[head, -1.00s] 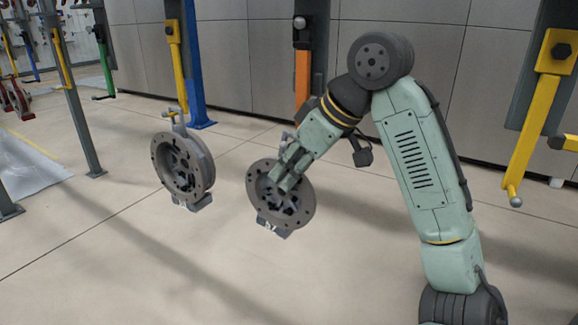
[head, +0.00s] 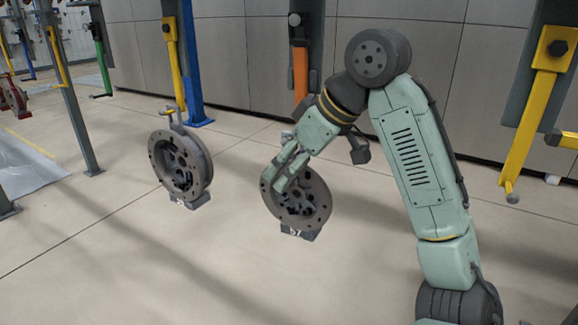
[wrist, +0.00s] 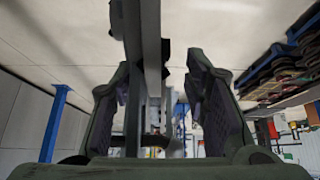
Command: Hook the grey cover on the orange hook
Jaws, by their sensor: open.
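The grey cover (head: 312,208), a round bolted housing with a small labelled block below it, is in the middle of the head view, upright and below the orange hook (head: 301,72). The lower end of the orange hook is hidden behind my arm, so I cannot tell whether the cover hangs on it. My gripper (head: 276,183) is open in front of the cover's upper left part. In the wrist view my gripper (wrist: 160,110) has its two dark fingers apart, with a grey bar (wrist: 152,60) between them. I cannot tell which part the bar is, or whether anything touches.
A second grey cover (head: 196,158) stands to the left below a yellow hook (head: 171,60). A blue post (head: 190,70) rises behind it. Another yellow hook (head: 528,125) hangs at right. A grey post (head: 72,90) stands at left. The floor (head: 150,270) in front is clear.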

